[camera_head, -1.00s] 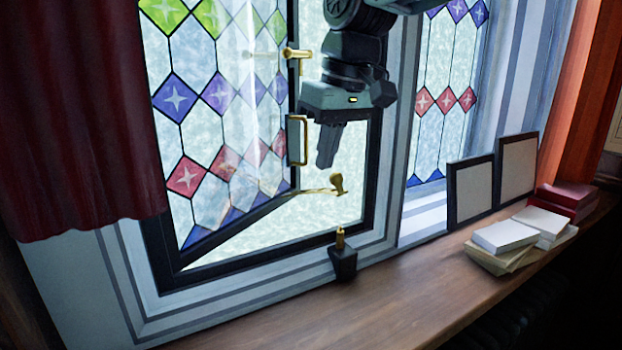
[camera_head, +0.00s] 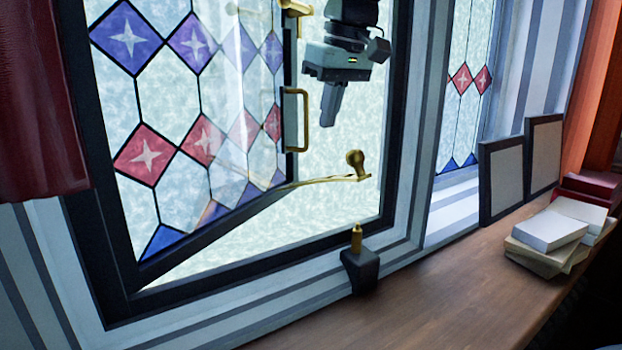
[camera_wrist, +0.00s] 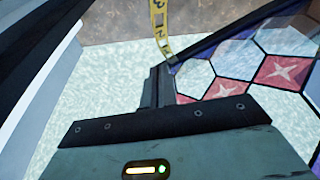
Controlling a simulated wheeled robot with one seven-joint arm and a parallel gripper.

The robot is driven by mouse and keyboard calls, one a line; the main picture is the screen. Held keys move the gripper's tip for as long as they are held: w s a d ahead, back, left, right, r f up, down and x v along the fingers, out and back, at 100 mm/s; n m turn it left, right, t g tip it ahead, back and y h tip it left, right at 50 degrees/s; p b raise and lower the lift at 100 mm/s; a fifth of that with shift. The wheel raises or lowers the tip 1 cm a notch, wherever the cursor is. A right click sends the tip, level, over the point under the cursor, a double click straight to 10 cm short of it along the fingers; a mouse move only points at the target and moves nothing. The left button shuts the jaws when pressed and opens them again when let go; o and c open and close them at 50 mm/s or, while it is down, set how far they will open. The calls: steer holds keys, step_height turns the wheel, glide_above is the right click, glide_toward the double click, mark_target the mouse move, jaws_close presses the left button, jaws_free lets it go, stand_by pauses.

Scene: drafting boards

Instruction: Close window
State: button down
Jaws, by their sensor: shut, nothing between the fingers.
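The window sash (camera_head: 190,110), dark-framed with stained-glass diamonds, is hinged at the left and stands open at an angle from the dark window frame (camera_head: 397,130). A brass handle (camera_head: 304,120) is on the sash's free edge, and a brass stay arm (camera_head: 335,178) sticks out from its lower corner. My gripper (camera_head: 328,122) points down in the opening, to the right of the handle, shut and empty. In the wrist view, its fingers (camera_wrist: 157,88) are close to the brass stay (camera_wrist: 161,35) and the sash glass (camera_wrist: 275,70); whether they touch cannot be told.
A black block with a brass peg (camera_head: 360,268) stands at the sill below the opening. Picture frames (camera_head: 500,180) and stacked books (camera_head: 548,230) occupy the wooden sill (camera_head: 450,285) at the right. A dark red curtain (camera_head: 35,110) hangs at the left.

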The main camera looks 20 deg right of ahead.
steer(key=d+p+x, duration=0.1)
steer(key=p+x, duration=0.1)
steer(key=x, duration=0.9)
steer(key=shift+w+a, duration=0.3)
steer(key=shift+a, duration=0.2)
